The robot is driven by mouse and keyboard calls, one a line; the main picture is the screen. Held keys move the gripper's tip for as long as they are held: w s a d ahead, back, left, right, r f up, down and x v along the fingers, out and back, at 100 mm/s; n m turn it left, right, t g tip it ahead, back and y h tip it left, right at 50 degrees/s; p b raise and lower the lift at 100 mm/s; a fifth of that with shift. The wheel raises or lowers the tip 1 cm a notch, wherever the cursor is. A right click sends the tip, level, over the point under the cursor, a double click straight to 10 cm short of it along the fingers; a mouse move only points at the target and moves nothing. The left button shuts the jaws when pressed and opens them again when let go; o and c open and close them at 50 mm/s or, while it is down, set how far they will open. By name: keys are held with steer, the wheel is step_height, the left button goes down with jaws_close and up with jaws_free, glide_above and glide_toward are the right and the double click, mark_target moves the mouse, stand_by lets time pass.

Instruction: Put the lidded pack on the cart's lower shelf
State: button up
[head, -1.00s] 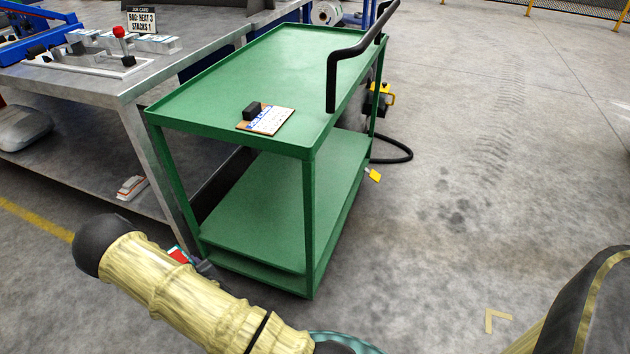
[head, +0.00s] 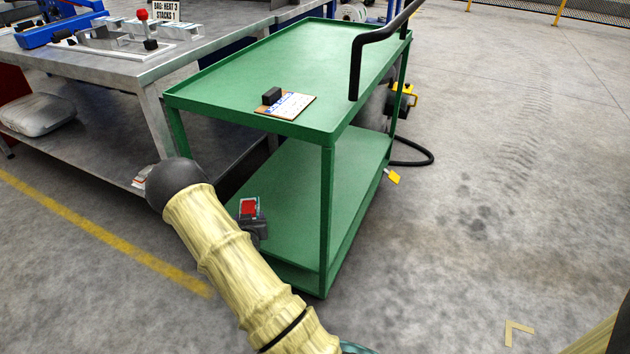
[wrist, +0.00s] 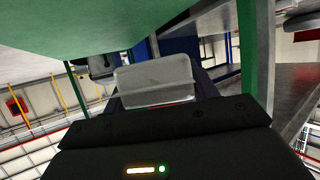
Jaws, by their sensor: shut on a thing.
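The green cart (head: 245,75) has a top shelf and a lower shelf (head: 300,215). The lower shelf's visible part is bare. The lidded pack (wrist: 157,80) shows pale and translucent in the wrist view, held at my gripper. A small pack with a red face (head: 249,208) shows in the head view at the dark end of my gripper (head: 258,228). It appears in front of the lower shelf's left part, below the top shelf's level. How far it is above or inside the shelf I cannot tell.
A clipboard (head: 285,106) with a black block lies on the cart's top. A green cart post (wrist: 247,45) stands close at the right in the wrist view. The grey workbench (head: 110,68) stands at the left.

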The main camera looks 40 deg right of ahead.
steer(key=s+d+m+g+h+b, duration=0.2)
steer(key=d+m+g, duration=0.1)
steer(key=d, duration=0.4)
steer(key=s+d+f+m+g+h+b, duration=0.1)
steer(key=s+d+m+g+h+b, duration=0.1)
steer(key=d, duration=0.5)
steer(key=shift+s+d+f+m+g+h, duration=0.3)
steer(key=shift+d+m+g+h, duration=0.15)
steer(key=shift+m, duration=0.35)
steer(key=shift+a, duration=0.1)
steer(key=b, duration=0.3)
glide_above(297, 233)
steer(key=shift+f, duration=2.5)
steer(key=shift+f, duration=0.1)
steer(key=shift+f+b, duration=1.5)
steer(key=shift+f, duration=0.9)
